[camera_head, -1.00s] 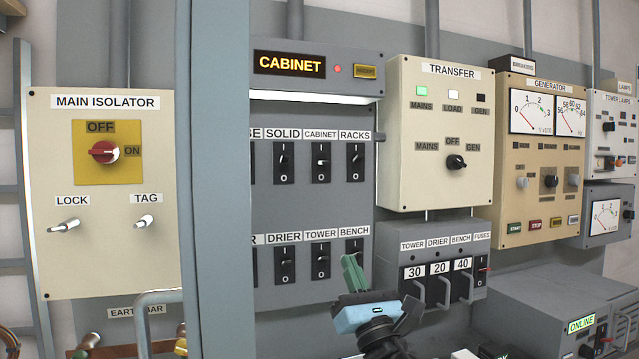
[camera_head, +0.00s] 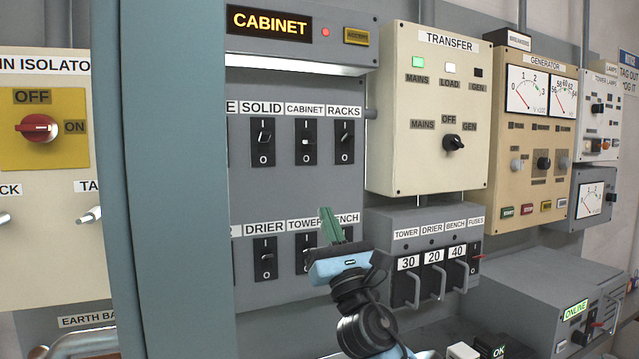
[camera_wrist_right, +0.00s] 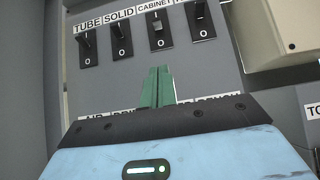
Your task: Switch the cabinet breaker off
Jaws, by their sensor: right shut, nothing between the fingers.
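The cabinet breaker (camera_head: 305,142) is a black switch plate under the CABINET label, in the upper row of the grey panel (camera_head: 285,190), between the solid and racks breakers. Its lever has a pale front, and a 0 shows below it. The breaker also shows in the right wrist view (camera_wrist_right: 158,30), above the fingertips. My right gripper (camera_head: 328,213), with green fingers and a blue body, is shut and empty. It is below and slightly right of the cabinet breaker, in front of the lower row, and apart from the breaker. My left gripper is out of view.
The solid breaker (camera_head: 263,142) and racks breaker (camera_head: 344,142) flank it closely. My right gripper partly covers the tower breaker (camera_head: 305,250) and bench breaker. A grey-blue post (camera_head: 175,200) stands left of the panel. The transfer box (camera_head: 428,120) juts out to the right.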

